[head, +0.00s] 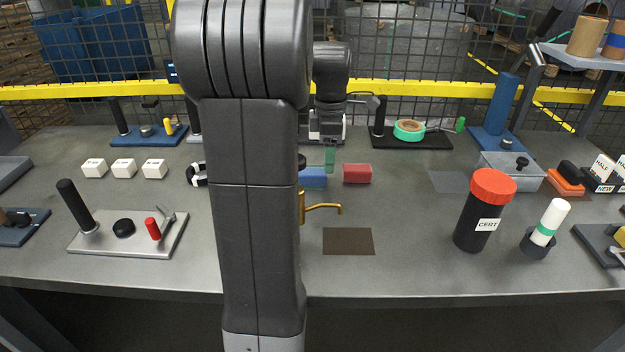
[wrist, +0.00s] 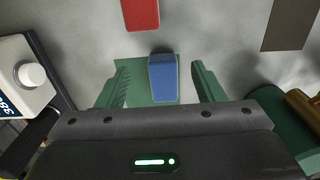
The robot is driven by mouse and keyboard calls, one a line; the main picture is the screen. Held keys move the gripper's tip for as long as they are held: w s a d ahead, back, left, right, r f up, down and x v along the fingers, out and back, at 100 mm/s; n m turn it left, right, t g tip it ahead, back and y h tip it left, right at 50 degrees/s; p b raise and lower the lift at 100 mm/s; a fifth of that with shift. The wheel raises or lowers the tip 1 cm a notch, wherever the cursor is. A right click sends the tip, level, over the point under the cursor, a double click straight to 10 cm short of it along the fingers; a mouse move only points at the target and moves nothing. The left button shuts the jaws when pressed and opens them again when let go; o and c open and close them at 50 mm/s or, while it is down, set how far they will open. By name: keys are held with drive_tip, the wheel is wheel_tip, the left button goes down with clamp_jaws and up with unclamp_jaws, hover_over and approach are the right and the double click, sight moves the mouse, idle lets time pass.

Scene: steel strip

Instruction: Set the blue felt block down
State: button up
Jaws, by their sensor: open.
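The blue felt block (head: 313,179) rests on the steel bench, left of a red block (head: 357,173); my arm hides its left end in the head view. In the wrist view the blue block (wrist: 163,80) lies between the two green fingers of my gripper (wrist: 160,68), with a gap on each side. A green patch (wrist: 134,72) shows around and under the block there. My gripper (head: 330,158) is open and low, beside the block in the head view. The red block (wrist: 140,13) also shows beyond the fingertips.
A brown patch (head: 348,241) lies bare in front. A brass hook (head: 321,208) stands close to my arm. A white device with a knob (wrist: 30,76) is left in the wrist view. A black canister with a red lid (head: 485,212) stands at right.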

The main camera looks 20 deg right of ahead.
sight(312, 177)
drive_tip(key=shift+a+f+b, duration=0.2)
drive_tip(key=shift+f+b, duration=0.05)
drive_tip(key=shift+f, duration=1.15)
drive_tip(key=shift+a+f+b, duration=0.15)
drive_tip(key=shift+f+b, duration=0.1)
drive_tip(key=shift+f, duration=1.1)
drive_tip(key=c, duration=1.1)
